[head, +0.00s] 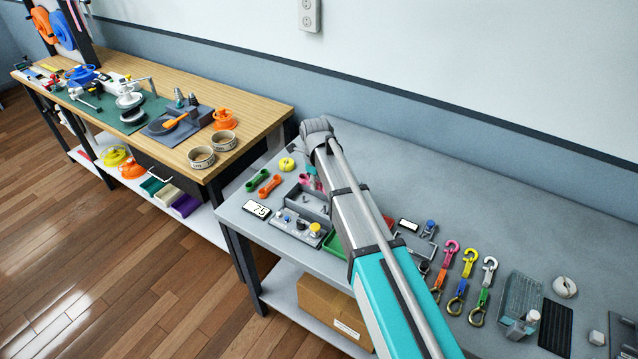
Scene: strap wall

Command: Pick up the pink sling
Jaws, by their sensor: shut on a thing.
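I cannot make out my gripper in the head view; my arm crosses the picture and no fingertips show. A small pink thing (303,180) shows just left of my arm, behind a grey tray, partly hidden; I cannot tell whether it is a sling. A strap with a pink hook (451,249) and an orange band lies right of my arm on the grey bench. Beside it lie a strap with a yellow hook (469,262) and one with a white hook (489,266).
The grey bench (540,225) is clear along its back. A grey tray (312,204), a panel with knobs (300,228) and green and orange wrenches (264,182) lie left of my arm. A wooden workbench (150,55) stands at left. A cardboard box (335,305) sits below.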

